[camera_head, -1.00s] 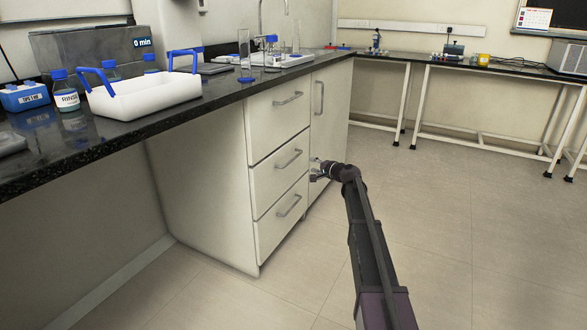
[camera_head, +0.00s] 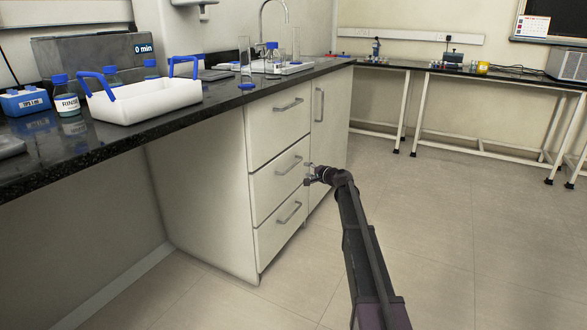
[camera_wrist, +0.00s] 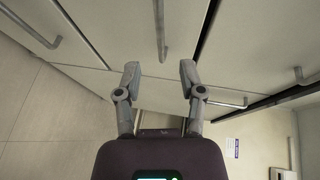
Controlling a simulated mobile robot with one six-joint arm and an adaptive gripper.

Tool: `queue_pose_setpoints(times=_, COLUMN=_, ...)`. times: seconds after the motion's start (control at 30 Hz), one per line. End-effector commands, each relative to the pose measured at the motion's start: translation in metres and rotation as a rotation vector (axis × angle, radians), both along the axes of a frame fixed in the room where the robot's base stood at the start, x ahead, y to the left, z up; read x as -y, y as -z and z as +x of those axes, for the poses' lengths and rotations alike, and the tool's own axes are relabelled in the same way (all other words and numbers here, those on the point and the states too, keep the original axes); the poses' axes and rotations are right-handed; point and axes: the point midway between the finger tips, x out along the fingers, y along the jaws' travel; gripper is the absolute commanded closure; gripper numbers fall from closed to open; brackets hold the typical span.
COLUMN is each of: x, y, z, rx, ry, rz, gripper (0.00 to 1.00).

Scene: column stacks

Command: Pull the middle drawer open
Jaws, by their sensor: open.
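The middle drawer (camera_head: 272,186) is a white front in a stack of three and looks shut. Its grey bar handle (camera_head: 289,166) sits between the top and bottom handles. My gripper (camera_head: 307,174) is just right of this handle in the head view, apart from it. In the wrist view my gripper (camera_wrist: 159,74) has its two fingers spread and nothing between them. The middle handle (camera_wrist: 160,30) there lies ahead, in line with the gap between the fingertips.
The top drawer handle (camera_head: 288,105) and bottom drawer handle (camera_head: 290,213) stick out above and below. A cupboard door (camera_head: 331,120) with an upright handle stands to the right. A black worktop (camera_head: 215,98) overhangs the drawers. The floor (camera_head: 430,220) on the right is clear.

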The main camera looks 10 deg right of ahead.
Motion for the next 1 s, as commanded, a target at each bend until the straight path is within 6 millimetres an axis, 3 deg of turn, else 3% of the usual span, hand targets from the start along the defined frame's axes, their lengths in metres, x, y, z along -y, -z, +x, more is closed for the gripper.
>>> queue_pose_setpoints(times=0.5, x=-0.039, y=0.016, z=0.068, rx=0.000, ry=0.001, rz=0.000, gripper=0.49)
queue_pose_setpoints(times=0.7, x=-0.047, y=0.018, z=0.081, rx=0.000, ry=0.001, rz=0.000, gripper=0.49)
queue_pose_setpoints(times=1.0, x=-0.050, y=0.019, z=0.084, rx=0.000, ry=0.002, rz=0.000, gripper=0.49)
